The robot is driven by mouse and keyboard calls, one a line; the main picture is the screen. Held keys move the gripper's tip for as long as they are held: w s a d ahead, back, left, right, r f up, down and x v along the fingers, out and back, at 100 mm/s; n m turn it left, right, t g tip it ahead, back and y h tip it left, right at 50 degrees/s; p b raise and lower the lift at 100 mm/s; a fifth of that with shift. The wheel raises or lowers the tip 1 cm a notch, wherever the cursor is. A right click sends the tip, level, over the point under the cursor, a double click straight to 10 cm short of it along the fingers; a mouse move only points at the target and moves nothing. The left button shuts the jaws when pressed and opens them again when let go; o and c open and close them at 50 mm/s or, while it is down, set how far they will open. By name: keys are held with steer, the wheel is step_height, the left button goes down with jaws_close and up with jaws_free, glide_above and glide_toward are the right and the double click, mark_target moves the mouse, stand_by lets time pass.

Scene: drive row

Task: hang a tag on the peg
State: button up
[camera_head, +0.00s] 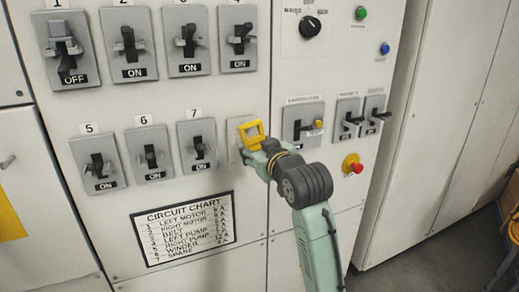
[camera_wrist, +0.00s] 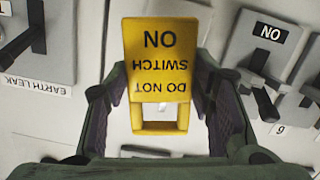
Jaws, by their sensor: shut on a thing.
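The yellow tag (camera_head: 252,133) is in my gripper (camera_head: 260,150), in front of the panel to the right of switch 7. In the wrist view, the tag (camera_wrist: 163,62) reads DO NOT SWITCH ON upside down and has an open loop at its lower end. My gripper (camera_wrist: 165,105) is shut on it, one finger at each side. Switch 1 (camera_head: 65,58) at the upper left has its lever down and reads OFF. A grey fitting juts out across it; I cannot tell whether this is the peg. No other peg is clear to me.
Switches 2 (camera_head: 129,45) to 7 (camera_head: 198,148) read ON. A plate beside 7 is partly hidden by my gripper. The earth leak switch (camera_head: 300,128), a rotary knob (camera_head: 310,27) and a red stop button (camera_head: 353,164) are to the right. The circuit chart (camera_head: 188,228) is flat below.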

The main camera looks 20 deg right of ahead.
steer(key=shift+w, duration=1.05)
steer(key=shift+w+f, duration=0.6)
steer(key=o, duration=1.2)
steer(key=s+r, duration=0.1)
steer(key=s, duration=1.1)
steer(key=shift+r, duration=0.4)
